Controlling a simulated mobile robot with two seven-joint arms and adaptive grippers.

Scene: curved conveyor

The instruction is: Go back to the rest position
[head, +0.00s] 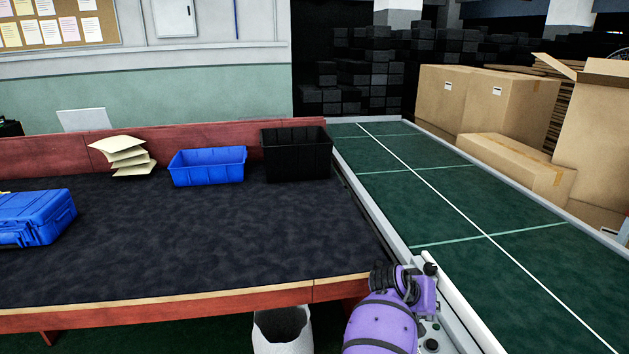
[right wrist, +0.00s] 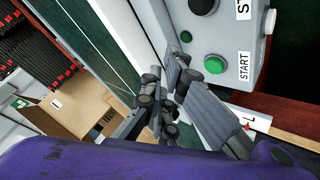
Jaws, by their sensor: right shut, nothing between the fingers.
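My right arm, purple with dark bands, comes up from the bottom of the head view, right of centre. In that view its gripper is mostly hidden by the wrist, beside the conveyor's near side rail. In the right wrist view my right gripper (right wrist: 178,85) shows its dark grey fingers, shut with nothing between them. They are close to a grey control box (right wrist: 247,70) with a green START button (right wrist: 214,65); I cannot tell whether they touch it. My left gripper is not in view.
A green conveyor (head: 450,205) runs along the right. A dark-topped table (head: 200,250) holds a blue case (head: 40,218), a blue bin (head: 208,167), a black bin (head: 297,155) and stacked envelopes (head: 124,156). A white waste bin (head: 283,330) stands below the table edge. Cardboard boxes (head: 500,105) stand behind the conveyor.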

